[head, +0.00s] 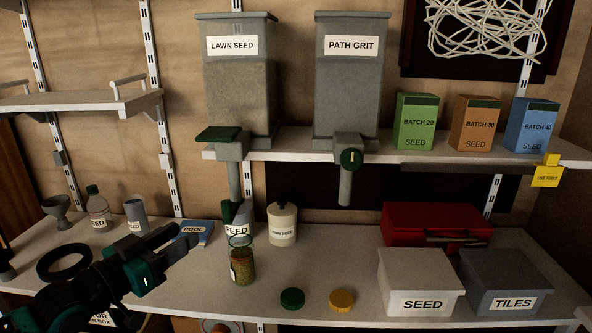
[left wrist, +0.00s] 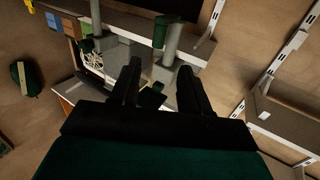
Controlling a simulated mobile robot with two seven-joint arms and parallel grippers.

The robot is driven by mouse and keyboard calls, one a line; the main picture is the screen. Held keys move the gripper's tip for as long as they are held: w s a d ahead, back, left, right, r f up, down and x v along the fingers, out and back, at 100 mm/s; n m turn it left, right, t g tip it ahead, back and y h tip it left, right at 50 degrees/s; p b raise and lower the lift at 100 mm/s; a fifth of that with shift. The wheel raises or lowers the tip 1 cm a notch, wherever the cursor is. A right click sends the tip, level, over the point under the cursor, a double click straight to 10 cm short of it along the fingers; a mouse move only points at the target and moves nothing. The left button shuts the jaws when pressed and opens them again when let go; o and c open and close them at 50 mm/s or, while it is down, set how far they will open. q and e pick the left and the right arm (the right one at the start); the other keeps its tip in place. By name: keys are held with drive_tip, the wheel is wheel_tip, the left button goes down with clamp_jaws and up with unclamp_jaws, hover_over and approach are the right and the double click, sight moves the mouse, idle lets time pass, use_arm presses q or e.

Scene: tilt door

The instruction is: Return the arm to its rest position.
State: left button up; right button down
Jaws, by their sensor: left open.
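My left gripper (head: 180,238) is over the left part of the workbench (head: 330,270). Its arm comes in from the lower left. Its two dark fingers (left wrist: 158,85) are spread with nothing between them in the left wrist view. My right gripper does not show in either view.
A dark ring (head: 64,262), bottle (head: 98,208) and blue POOL box (head: 196,232) are near my left arm. A cream canister (head: 282,223), green lid (head: 292,299), yellow lid (head: 342,301), SEED bin (head: 421,277) and TILES bin (head: 502,278) stand farther right. A shelf (head: 277,148) overhangs the bench.

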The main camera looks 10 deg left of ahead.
use_arm(q)
drive_tip(key=s+d+f+g+y, duration=0.1)
drive_tip(key=s+d+f, duration=0.3)
drive_tip(key=f, duration=0.5)
drive_tip(key=s+d+f+n+g+y, duration=0.1)
drive_tip(key=s+d+f+g+y, duration=0.1)
drive_tip(key=s+f, duration=0.6)
drive_tip(key=s+d+f+n+g+y+p, duration=0.1)
drive_tip(key=s+d+f, duration=0.4)
drive_tip(key=f, duration=0.5)
drive_tip(key=shift+s+d+f+g+y, duration=0.15)
drive_tip(key=shift+s+d+g+y, duration=0.35)
drive_tip(key=shift+g, duration=0.4)
